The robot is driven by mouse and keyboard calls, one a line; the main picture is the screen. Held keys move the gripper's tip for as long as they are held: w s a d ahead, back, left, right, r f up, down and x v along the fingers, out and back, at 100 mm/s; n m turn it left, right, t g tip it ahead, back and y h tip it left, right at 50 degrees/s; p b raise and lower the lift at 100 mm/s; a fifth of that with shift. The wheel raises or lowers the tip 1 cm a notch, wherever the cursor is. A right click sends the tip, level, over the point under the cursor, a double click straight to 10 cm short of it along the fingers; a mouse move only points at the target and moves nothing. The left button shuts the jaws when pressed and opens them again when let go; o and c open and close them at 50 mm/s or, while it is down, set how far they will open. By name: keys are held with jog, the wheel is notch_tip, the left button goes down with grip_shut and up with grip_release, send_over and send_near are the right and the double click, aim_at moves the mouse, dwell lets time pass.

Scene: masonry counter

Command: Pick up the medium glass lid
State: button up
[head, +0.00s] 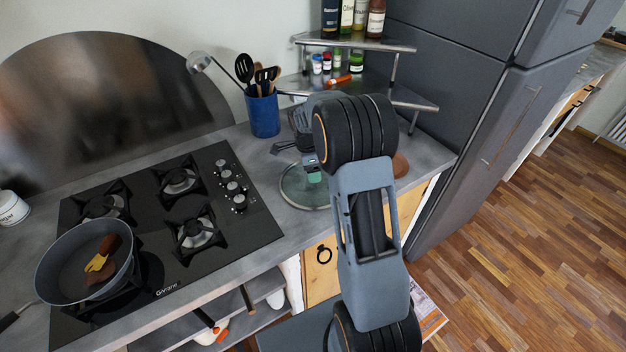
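The glass lid (296,193) lies flat on the grey counter, right of the stove, in the head view. It is round, clear and greenish, and my arm covers its right part. My gripper (297,149) is above the lid's far side, partly hidden behind my own arm. A small green piece (314,177) shows over the lid beside my arm; I cannot tell whether it is the lid's knob. I cannot see whether the fingers are apart or touch the lid.
A blue utensil holder (264,115) stands close behind the lid. A metal corner shelf (425,104) with bottles is at the back right. A black gas stove (232,238) with a pan (62,262) is left. A grey fridge (470,130) stands right.

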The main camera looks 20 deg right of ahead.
jog(key=shift+f, duration=0.3)
grip_shut()
dwell(0.6)
